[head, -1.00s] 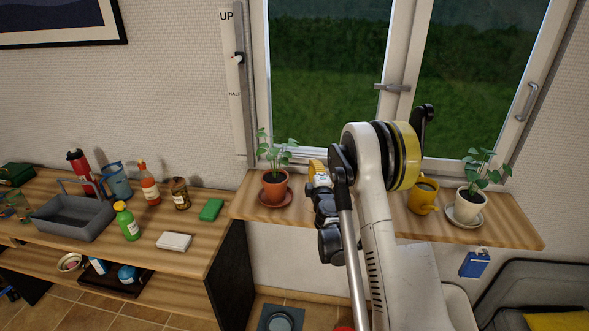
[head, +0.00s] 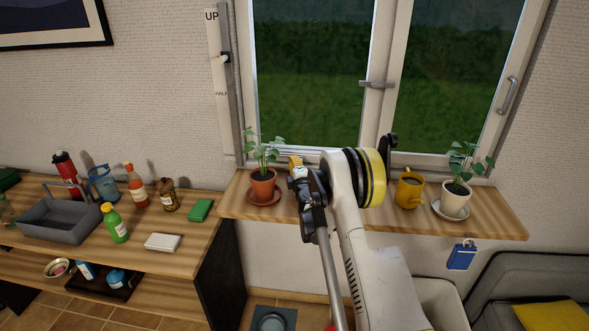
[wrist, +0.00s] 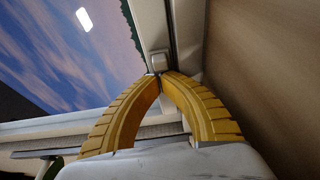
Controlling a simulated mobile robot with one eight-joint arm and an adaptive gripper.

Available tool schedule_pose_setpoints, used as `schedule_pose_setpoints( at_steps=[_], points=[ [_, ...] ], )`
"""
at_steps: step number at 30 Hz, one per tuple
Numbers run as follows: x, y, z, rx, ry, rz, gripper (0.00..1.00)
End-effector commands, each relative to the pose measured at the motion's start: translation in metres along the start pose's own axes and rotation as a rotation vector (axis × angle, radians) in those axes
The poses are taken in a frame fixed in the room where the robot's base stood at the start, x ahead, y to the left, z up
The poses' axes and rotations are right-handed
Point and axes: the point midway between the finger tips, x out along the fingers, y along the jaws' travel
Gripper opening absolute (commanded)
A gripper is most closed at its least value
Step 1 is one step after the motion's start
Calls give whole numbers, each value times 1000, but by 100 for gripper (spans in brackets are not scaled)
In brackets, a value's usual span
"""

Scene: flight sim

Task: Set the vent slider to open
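My gripper (head: 295,162) is low in front of the window, just right of the left potted plant, mostly hidden by its own wrist in the head view. In the wrist view its two yellow fingers curve together and their tips (wrist: 161,74) meet, with nothing visible between them. A small grey block (wrist: 161,61) sits on a pale frame strip just beyond the tips; I cannot tell whether they touch it or whether it is the vent slider. No label reading open or vent is legible. A vertical wall slider marked UP and HALF (head: 226,58) has its knob between these labels.
The window sill (head: 490,220) holds a plant in a terracotta pot (head: 263,187), a yellow mug (head: 409,190) and a plant in a white pot (head: 455,200). A wooden counter (head: 190,240) with bottles and a grey caddy (head: 62,222) stands left.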

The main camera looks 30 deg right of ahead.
Motion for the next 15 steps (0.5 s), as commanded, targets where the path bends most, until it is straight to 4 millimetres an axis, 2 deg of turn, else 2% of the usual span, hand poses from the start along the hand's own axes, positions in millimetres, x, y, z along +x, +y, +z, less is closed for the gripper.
schedule_pose_setpoints(
  at_steps=[11,15],
  points=[
    [2,0,0,0,0,0,0],
    [-2,-1,17,0,-4,0,0]
  ],
)
